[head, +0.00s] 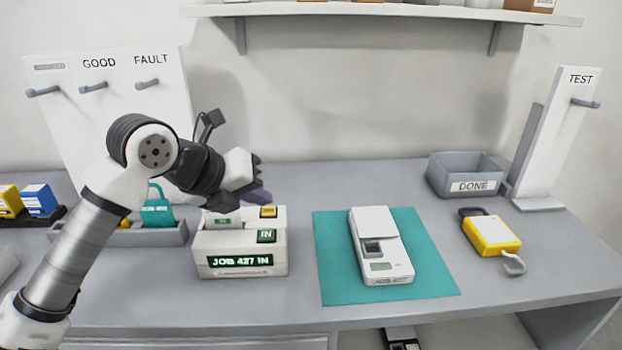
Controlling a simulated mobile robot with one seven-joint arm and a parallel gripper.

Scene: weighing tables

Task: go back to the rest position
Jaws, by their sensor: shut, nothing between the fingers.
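My gripper (257,193) is at the end of my arm, which reaches in from the left. It is shut and holds nothing. It is above the back part of a white box (240,243) with a lit "JOB 427 IN" display, a green "IN" button and a yellow button. The gripper and wrist hide part of the box's top and the wall behind. I cannot tell how far the fingers are above the box.
A scale (382,246) sits on a teal mat (327,262). A yellow tag-like object (491,238) lies to its right. Behind stand a grey "DONE" bin (467,187) and "TEST" peg board (562,130). A GOOD/FAULT peg board (106,92) rises behind my arm. A shelf (390,10) hangs above.

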